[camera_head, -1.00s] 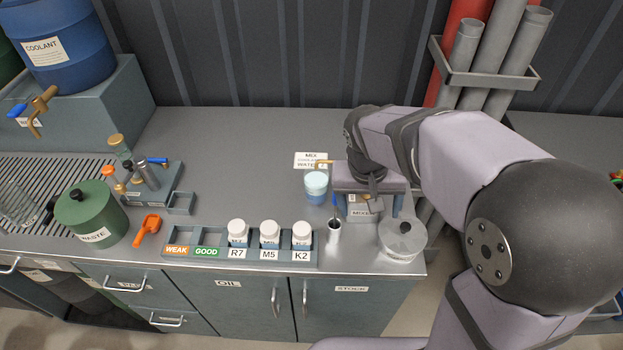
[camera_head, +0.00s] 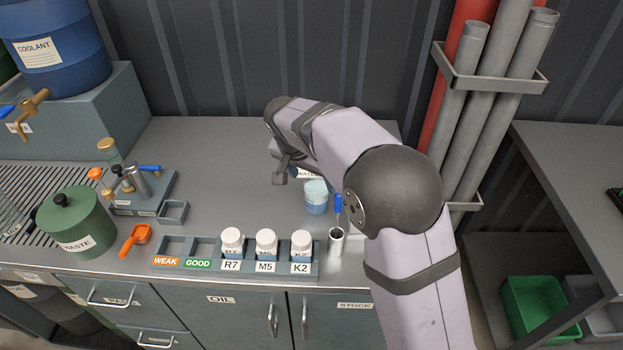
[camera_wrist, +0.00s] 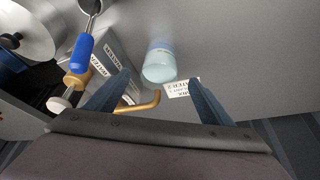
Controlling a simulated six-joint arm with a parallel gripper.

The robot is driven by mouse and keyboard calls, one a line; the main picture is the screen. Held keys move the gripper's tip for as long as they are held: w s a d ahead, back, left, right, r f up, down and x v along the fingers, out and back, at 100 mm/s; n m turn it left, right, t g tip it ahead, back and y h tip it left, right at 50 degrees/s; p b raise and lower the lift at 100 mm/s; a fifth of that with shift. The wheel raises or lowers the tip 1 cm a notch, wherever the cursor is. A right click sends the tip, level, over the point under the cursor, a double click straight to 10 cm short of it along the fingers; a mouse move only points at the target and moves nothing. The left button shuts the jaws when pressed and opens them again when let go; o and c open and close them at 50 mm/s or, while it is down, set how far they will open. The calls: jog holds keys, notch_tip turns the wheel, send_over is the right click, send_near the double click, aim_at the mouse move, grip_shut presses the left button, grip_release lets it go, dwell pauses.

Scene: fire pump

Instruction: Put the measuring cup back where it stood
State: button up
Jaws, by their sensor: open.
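A cup with pale blue contents (camera_head: 316,196), likely the measuring cup, stands upright on the counter. The wrist view shows it as a whitish-blue cylinder (camera_wrist: 159,66) ahead of the fingertips, apparently apart from them. My gripper (camera_head: 284,176) is open and empty, above the counter to the left of and behind the cup in the head view. Both fingers (camera_wrist: 158,90) spread wide in the wrist view.
A rack (camera_head: 215,262) with white-capped bottles R7, M5 and K2 lies in front.

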aim_at(316, 189)
dwell(0.3)
jog(key=shift+p+x, duration=1.05)
jog(key=shift+x, duration=2.6)
jog(key=c, duration=1.4)
jog(key=shift+s+a+b, duration=0.25)
jog(key=shift+s+a, duration=0.7)
jog(key=shift+a, duration=1.5)
jog(key=shift+s+a+b, duration=0.2)
jog(key=shift+s+a, duration=0.7)
jog(key=shift+a, duration=1.6)
jog(key=shift+s+a+b, duration=0.25)
jog(key=shift+s+a, duration=0.7)
jog(key=shift+a, duration=1.5)
